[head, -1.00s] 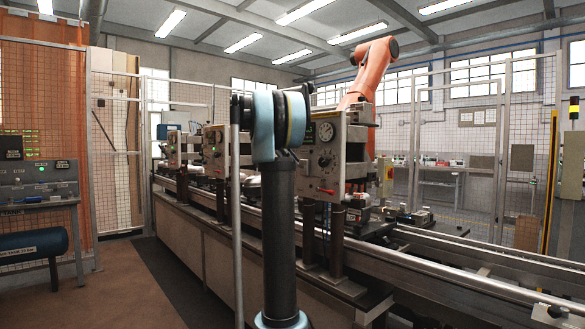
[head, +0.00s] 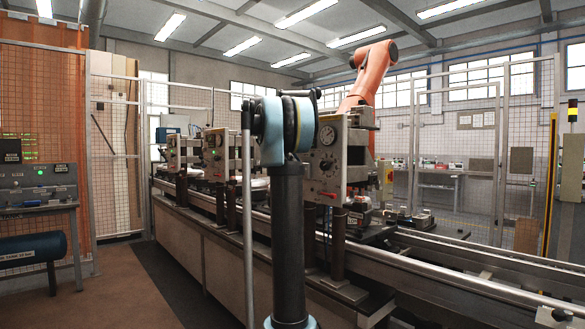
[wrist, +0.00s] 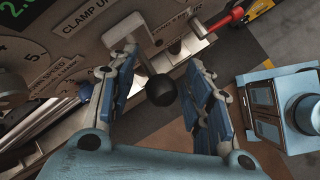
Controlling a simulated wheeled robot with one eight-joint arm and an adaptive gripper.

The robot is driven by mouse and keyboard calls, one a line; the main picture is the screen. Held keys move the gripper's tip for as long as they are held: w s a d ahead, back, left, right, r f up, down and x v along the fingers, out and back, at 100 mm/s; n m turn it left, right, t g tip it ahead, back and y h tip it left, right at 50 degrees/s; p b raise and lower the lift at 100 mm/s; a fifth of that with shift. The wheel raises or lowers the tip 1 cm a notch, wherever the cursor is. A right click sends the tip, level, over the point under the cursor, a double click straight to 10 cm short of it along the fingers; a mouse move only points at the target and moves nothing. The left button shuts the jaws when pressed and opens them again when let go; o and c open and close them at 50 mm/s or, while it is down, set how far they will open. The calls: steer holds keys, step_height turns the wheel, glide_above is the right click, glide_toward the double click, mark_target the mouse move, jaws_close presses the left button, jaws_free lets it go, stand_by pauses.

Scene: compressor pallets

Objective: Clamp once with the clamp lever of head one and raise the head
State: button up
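The nearest press head (head: 328,165), a grey box with a round gauge, stands on dark columns over the line; my arm hides its left part. In the wrist view, its panel (wrist: 62,62) carries a label beginning "CLAMP". A lever with a black ball knob (wrist: 161,90) sticks out from the panel. My gripper (wrist: 160,57) is open, with one blue-padded finger on each side of the knob. Gaps show between the knob and both fingers. A red-handled lever (wrist: 223,22) is at the upper right, outside the fingers; a red lever also shows low on the head in the head view (head: 328,194).
Another press head (head: 214,150) stands farther along the conveyor. Conveyor rails (head: 470,280) run to the lower right. A control desk (head: 38,185) is at the left, with clear brown floor (head: 110,285) between. An orange robot arm (head: 370,75) rises behind the line.

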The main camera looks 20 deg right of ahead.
steer(key=shift+a, duration=0.1)
steer(key=v, duration=1.2)
steer(key=shift+f, duration=0.15)
steer(key=s+a+f+m+y, duration=0.2)
steer(key=s+a+f+m, duration=0.2)
steer(key=s+f, duration=1)
steer(key=s+a+f+m+t+y, duration=0.1)
steer(key=s+a+f+m, duration=0.3)
steer(key=s+f, duration=0.9)
steer(key=s+a+f+m+t+y, duration=0.1)
steer(key=s+a+f+m+y, duration=0.3)
steer(key=s+f, duration=1)
step_height(320, 180, down, 12)
steer(key=shift+s+a+f+m, duration=0.1)
steer(key=shift+s+a+m, duration=0.25)
steer(key=shift+a, duration=0.75)
steer(key=shift+w+f, duration=0.2)
steer(key=shift+w, duration=0.25)
